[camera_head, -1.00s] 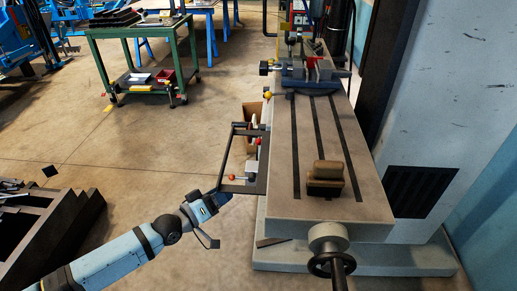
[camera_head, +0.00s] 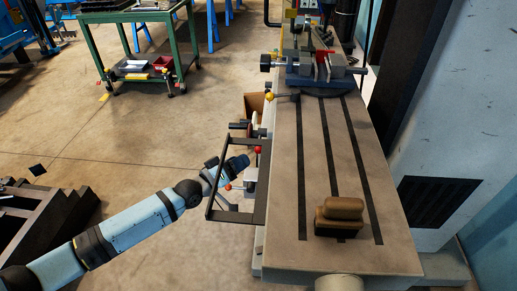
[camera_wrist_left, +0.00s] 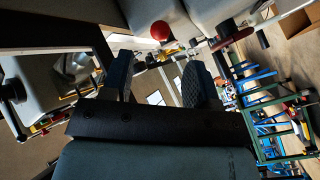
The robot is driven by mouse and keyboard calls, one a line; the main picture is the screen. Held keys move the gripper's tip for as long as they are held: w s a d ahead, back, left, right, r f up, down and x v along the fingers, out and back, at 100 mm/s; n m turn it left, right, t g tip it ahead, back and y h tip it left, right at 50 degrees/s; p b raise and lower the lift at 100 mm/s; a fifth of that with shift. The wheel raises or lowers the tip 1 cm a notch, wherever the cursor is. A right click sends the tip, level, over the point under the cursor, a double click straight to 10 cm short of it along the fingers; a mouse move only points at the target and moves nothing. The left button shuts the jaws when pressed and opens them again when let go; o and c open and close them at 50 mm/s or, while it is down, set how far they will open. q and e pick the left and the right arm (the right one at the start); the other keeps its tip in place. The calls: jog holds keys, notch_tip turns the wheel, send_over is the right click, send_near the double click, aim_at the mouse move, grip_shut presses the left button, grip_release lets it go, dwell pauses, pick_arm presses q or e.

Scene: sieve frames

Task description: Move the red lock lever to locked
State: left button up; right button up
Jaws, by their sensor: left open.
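A red ball knob (camera_head: 257,149) shows on the left flank of the machine table, just beyond the black bracket. A smaller orange-red knob (camera_head: 228,187) shows lower, inside the bracket; I cannot tell for certain which belongs to the lock lever. In the left wrist view a red ball (camera_wrist_left: 160,30) lies above and beyond my fingertips, apart from them. My left gripper (camera_wrist_left: 160,78) is open with nothing visible between its fingers. In the head view its arm reaches in beside the bracket, and the fingers are hard to make out. My right gripper is not in view.
The black bracket (camera_head: 233,220) stands out from the table's left edge, close around my left wrist. The machine table (camera_head: 285,215) carries a brown block (camera_head: 340,212) and a vise (camera_head: 310,66). A green cart (camera_head: 130,17) stands at the back left. The floor between is mostly clear.

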aim_at(258, 148)
pick_arm(q)
jog(key=b+x, duration=0.1)
jog(key=x, duration=0.7)
jog(key=shift+w+d, duration=0.1)
jog(key=shift+w, duration=0.05)
